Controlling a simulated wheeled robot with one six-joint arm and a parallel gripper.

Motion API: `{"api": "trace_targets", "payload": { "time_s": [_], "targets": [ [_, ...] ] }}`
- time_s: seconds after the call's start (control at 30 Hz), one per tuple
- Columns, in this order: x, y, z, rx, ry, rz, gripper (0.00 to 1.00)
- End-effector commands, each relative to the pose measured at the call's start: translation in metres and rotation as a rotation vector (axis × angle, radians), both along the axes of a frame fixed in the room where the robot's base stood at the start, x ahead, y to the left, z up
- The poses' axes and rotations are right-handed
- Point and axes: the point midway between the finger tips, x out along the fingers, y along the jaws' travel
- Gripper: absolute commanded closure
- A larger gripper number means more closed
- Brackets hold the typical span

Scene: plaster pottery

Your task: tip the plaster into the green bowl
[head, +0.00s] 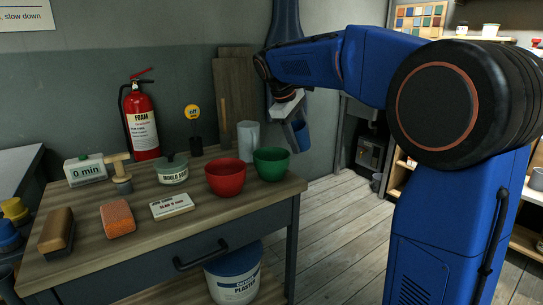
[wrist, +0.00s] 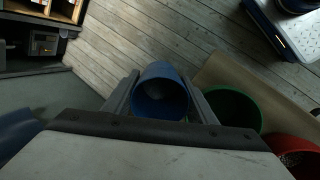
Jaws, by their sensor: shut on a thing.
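My gripper (head: 293,118) is shut on a blue cup (head: 302,136), held in the air beyond the table's right end. The wrist view shows the cup (wrist: 160,98) between the two fingers, its mouth facing the camera. Its inside looks dark blue; I cannot tell whether plaster is in it. The green bowl (head: 271,164) stands upright near the table's right edge, left of and below the cup in the head view. In the wrist view the green bowl (wrist: 234,108) is right of the cup, apart from it and partly behind a finger.
A red bowl (head: 225,177) stands left of the green one; in the wrist view it (wrist: 296,155) shows something grey inside. A pale cylinder (head: 248,141) stands behind them. A plaster bucket (head: 233,280) sits below the table (head: 165,250). Floor right of the table is clear.

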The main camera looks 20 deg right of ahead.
Motion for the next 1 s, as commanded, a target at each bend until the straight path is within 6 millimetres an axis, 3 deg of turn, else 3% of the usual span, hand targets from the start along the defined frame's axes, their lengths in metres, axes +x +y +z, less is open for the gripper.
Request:
{"api": "trace_targets", "payload": {
  "time_s": [0.47,1.0],
  "targets": [
    [-0.006,0.02,0.036,-0.227,-0.076,0.003,0.73],
    [-0.007,0.022,0.022,-0.484,-0.157,0.001,0.73]
  ]
}}
